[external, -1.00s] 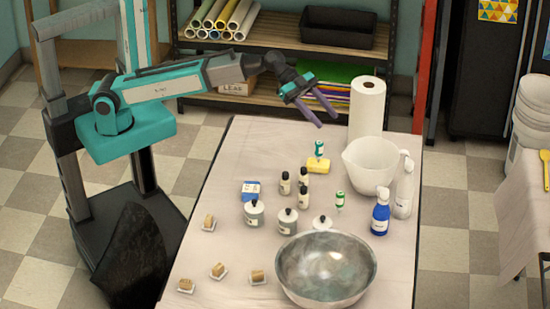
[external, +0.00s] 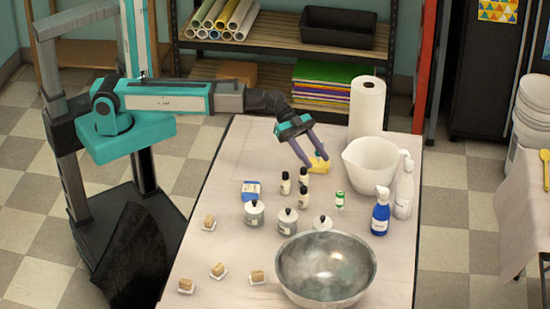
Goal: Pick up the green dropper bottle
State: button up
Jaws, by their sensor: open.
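My gripper (external: 316,161) is open, its two purple fingers pointing down and to the right over the far part of the table. The fingertips overlap a yellow block (external: 320,167) in the picture; I cannot tell whether they touch it. A small green-and-white bottle seen earlier just behind that block is now hidden by the fingers. Another small white bottle with green bands (external: 340,201) stands upright nearer the middle, clear of the gripper. I cannot tell from its size which of these is the dropper bottle.
Dark bottles (external: 285,183), lidded jars (external: 254,213) and a blue box (external: 251,190) stand to the left and front. A white pitcher (external: 371,167), paper roll (external: 367,107), blue pump bottle (external: 380,214) and white spray bottle (external: 404,190) stand right. A metal bowl (external: 326,269) is in front.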

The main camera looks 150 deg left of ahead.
notch_tip(320, 180, down, 3)
jog(key=shift+r, duration=0.2)
jog(key=p, duration=0.1)
send_near(339, 203)
jog(key=shift+w+a+f, duration=0.1)
jog(key=shift+a+f, duration=0.15)
jog(key=shift+a, duration=0.3)
jog(key=shift+x, duration=0.8)
jog(key=shift+p+x, duration=1)
jog(key=shift+x, duration=1.6)
jog(key=shift+f, duration=0.1)
jog(key=shift+c, duration=0.2)
grip_shut()
